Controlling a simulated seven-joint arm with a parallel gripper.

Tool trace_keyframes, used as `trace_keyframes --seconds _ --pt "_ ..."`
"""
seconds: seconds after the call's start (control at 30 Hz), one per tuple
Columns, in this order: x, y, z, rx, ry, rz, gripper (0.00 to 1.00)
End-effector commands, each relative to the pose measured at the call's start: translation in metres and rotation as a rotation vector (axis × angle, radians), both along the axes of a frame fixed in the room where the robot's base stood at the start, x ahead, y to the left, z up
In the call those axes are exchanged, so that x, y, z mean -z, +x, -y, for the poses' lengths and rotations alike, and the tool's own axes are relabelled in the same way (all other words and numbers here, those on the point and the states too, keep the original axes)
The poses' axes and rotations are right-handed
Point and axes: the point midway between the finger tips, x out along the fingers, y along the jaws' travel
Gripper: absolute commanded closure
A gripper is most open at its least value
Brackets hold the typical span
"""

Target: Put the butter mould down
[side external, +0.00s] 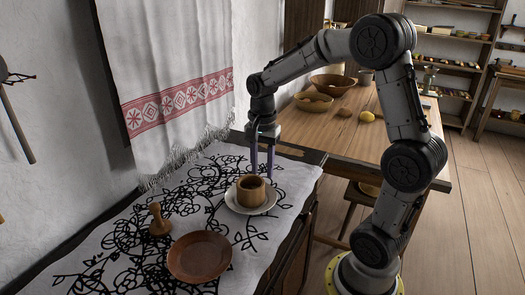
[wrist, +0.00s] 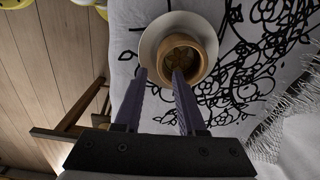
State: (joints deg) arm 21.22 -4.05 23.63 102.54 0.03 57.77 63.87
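The butter mould looks to be the round wooden cup (side external: 251,191) with a pattern inside its floor, seen in the wrist view (wrist: 204,45). It stands upright on a white saucer (side external: 232,204), which also shows in the wrist view (wrist: 147,42). My gripper (side external: 262,176) points down at the mould's rim, its two purple fingers apart. In the wrist view my gripper (wrist: 161,74) has one fingertip outside the near rim and the other overlapping the mould. I see no clear grip; whether the fingers touch the rim cannot be told.
A brown dish (side external: 200,258) and a wooden stamp-like piece (side external: 159,222) lie to the left on the patterned white cloth (side external: 110,246). A fringed curtain hangs at the wall.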

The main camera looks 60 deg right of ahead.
Motion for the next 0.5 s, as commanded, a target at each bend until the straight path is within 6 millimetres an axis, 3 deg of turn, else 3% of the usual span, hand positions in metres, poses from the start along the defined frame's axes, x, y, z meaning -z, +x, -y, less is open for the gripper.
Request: trace_keyframes --seconds 0.2,0.4,0.5 --pt "-0.04 0.0 0.0 0.0 -0.002 0.003 0.6" --pt "-0.057 -0.001 -0.001 -0.007 -0.001 0.003 0.6" --pt "-0.066 -0.008 -0.011 -0.083 -0.012 0.028 0.6"
